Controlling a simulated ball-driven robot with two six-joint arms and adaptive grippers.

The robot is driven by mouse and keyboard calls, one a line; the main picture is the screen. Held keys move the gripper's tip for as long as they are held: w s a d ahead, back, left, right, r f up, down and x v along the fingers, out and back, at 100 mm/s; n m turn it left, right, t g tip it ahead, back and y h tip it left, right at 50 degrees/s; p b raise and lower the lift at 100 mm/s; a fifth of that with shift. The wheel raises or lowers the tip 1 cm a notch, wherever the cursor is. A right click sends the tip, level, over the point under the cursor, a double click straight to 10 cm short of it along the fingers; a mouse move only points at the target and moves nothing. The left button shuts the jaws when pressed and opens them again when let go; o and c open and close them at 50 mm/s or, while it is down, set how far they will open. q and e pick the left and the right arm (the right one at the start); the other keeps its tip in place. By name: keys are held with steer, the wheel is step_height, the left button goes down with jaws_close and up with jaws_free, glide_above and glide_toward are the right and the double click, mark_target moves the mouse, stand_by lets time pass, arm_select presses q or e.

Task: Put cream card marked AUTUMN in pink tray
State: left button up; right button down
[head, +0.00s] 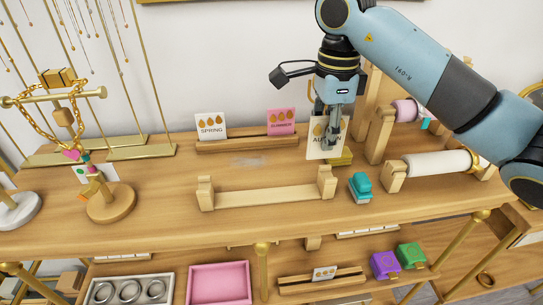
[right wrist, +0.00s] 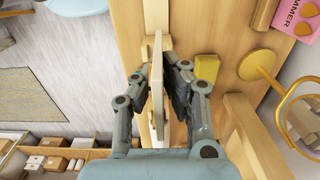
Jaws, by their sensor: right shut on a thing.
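The cream card marked AUTUMN (head: 315,151) is upright above the tabletop at the right of the middle in the head view, its lettering partly covered by my fingers. My right gripper (head: 331,142) is shut on it. In the right wrist view the card (right wrist: 157,100) shows edge-on between the two fingers of the gripper (right wrist: 163,78). The pink tray (head: 219,284) lies empty on the lower shelf at the bottom of the head view, left of and below the held card. My left gripper is not in view.
A wooden holder (head: 245,145) carries the SPRING card (head: 211,125) and the pink SUMMER card (head: 280,121). A low wooden stand (head: 265,194) and a teal block (head: 359,188) are nearby. A ring tray (head: 128,288) sits beside the pink tray; the upper shelf edge overhangs the lower shelf.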

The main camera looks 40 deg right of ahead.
steer(key=w+a+f+b, duration=0.1)
steer(key=w, duration=0.1)
steer(key=w+a+f+b, duration=0.1)
steer(key=w+f, duration=0.1)
steer(key=w, duration=0.1)
steer(key=w+a+f+b, duration=0.1)
steer(key=w+f, duration=0.1)
steer(key=shift+w+a+f, duration=0.25)
steer(key=shift+w+a, duration=0.05)
steer(key=shift+w, duration=0.1)
step_height(320, 180, down, 3)
steer(key=shift+f+p, duration=0.1)
steer(key=shift+p, duration=0.2)
steer(key=shift+f, duration=0.15)
steer(key=c, duration=1.9)
jaws_free()
steer(key=shift+f, duration=0.2)
steer(key=o, duration=0.4)
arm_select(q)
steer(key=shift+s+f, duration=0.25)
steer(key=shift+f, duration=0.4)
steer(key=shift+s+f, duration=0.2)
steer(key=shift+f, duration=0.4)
arm_select(e)
steer(key=shift+o, duration=0.2)
